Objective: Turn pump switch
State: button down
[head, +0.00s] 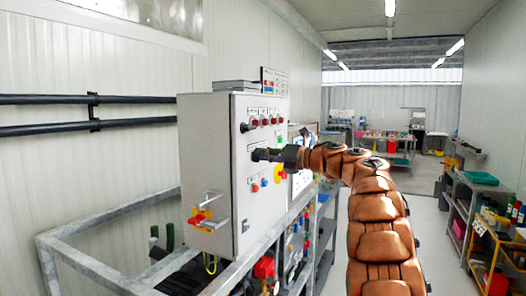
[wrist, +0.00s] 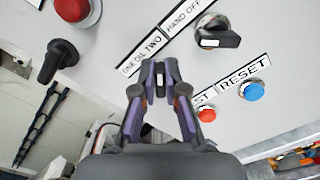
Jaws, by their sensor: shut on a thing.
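The grey control cabinet (head: 209,150) stands left of centre in the head view, with switches and buttons on its panel. My gripper (head: 265,155) reaches the panel from the right. The fingers hide most of this knob. A second black switch (wrist: 216,36) sits apart at the upper right by the HAND OFF label. A third black switch (wrist: 58,62) is at the left.
A red button (wrist: 72,8) is at the top left of the wrist view. A smaller red button (wrist: 207,115) and a blue button (wrist: 252,91) by RESET lie to the right. A red-yellow lever (head: 201,217) juts from the cabinet side. The aisle floor (head: 425,215) is clear.

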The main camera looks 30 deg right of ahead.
jog(key=shift+m, duration=0.3)
jog(key=c, duration=1.2)
grip_release()
jog(key=v, duration=1.2)
